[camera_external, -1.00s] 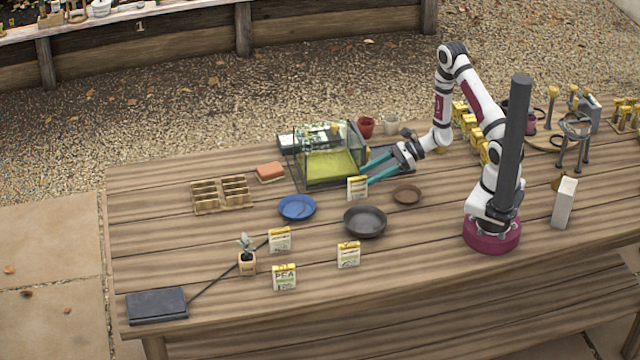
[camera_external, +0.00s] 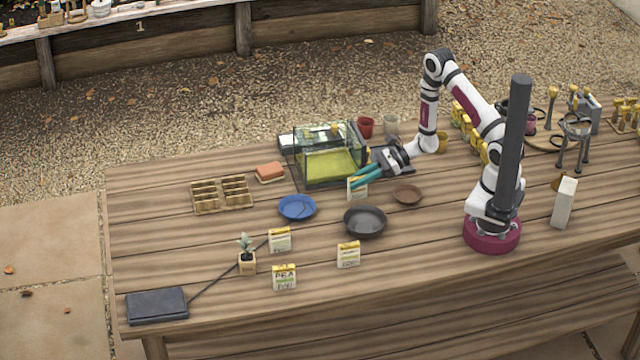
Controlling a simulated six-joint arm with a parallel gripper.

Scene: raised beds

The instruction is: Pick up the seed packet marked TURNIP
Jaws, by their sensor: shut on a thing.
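My gripper (camera_external: 364,176) has its teal fingers shut on a small white and yellow seed packet (camera_external: 357,191), beside the right side of the glass tank. The fingers cover the packet's upper part, and its marking cannot be read. Three other packets stand on the table: one marked PEA (camera_external: 284,278), one behind it (camera_external: 280,240) and one to the right (camera_external: 348,254). The print on these last two is too small to read. I cannot tell which packet is marked TURNIP.
The glass tank (camera_external: 356,158) with green contents stands close left of my gripper. A blue plate (camera_external: 297,208), a dark bowl (camera_external: 365,222) and a brown saucer (camera_external: 407,194) lie nearby.

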